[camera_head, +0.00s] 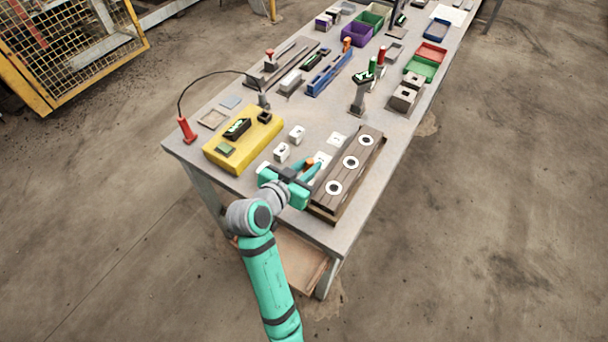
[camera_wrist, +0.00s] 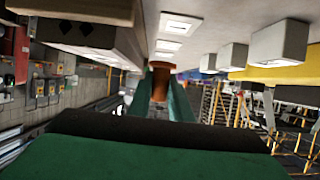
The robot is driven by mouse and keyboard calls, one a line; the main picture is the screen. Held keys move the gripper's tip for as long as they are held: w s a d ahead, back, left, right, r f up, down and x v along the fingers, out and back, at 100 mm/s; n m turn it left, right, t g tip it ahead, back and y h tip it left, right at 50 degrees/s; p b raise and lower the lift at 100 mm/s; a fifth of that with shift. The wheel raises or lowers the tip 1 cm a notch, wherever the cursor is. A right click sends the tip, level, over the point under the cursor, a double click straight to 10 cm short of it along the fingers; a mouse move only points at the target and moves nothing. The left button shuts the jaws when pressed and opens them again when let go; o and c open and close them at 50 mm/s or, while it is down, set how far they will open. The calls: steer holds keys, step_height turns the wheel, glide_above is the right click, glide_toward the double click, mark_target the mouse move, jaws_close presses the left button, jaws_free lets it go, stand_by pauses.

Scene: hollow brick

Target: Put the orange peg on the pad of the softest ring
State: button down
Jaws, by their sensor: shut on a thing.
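An orange peg (camera_head: 310,162) is held between the teal fingers of my gripper (camera_head: 305,172); it also shows between the fingertips in the wrist view (camera_wrist: 160,78). My gripper is shut on it, near the table's front end. Three white rings with dark centres, a near ring (camera_head: 334,187), a middle ring (camera_head: 350,162) and a far ring (camera_head: 366,139), lie on a brown wooden block just right of my gripper. White pads lie left of the block; the far pad (camera_head: 337,139) is clear and the middle pad (camera_head: 322,157) is close to the peg. The wrist view shows three pads in a row, including a large one (camera_wrist: 180,24).
Small white blocks (camera_head: 297,134) stand left of the pads. A yellow box (camera_head: 243,142) with a dark display stands farther left. A small stand (camera_head: 359,98) with a green-lit display is beyond the wooden block. Bins and tools crowd the far table.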

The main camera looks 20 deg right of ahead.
steer(key=shift+w+a+f, duration=0.2)
steer(key=shift+a+f, duration=0.3)
steer(key=shift+f, duration=0.15)
steer(key=shift+a+f, duration=0.15)
steer(key=shift+f, duration=1.6)
steer(key=c, duration=1.6)
jaws_free()
steer(key=shift+f, duration=0.1)
steer(key=v, duration=1.2)
steer(key=shift+r, duration=0.25)
